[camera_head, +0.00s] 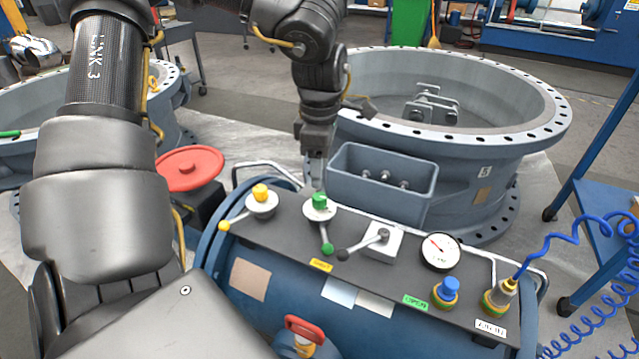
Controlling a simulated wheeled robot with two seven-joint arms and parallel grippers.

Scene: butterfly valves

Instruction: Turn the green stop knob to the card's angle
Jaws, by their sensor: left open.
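The green stop knob (319,201) sits on a pale round base on the dark top plate of the blue tank. A dark lever runs from it toward the front and ends in a green ball (327,249). My left gripper (317,183) points down just behind and above the knob; its fingers are open, and contact with the knob cannot be told. Small cards lie on the tank: a yellow one (320,265), a green one (415,303) and a white one (490,327). Their print is too small to read. My right gripper is out of view.
A yellow knob (260,194) with its lever stands left of the green one. A grey lever valve (378,241), a gauge (441,252) and a blue cap (447,290) are to the right. A grey bin (383,180) stands close behind. A red handwheel (190,168) is at left.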

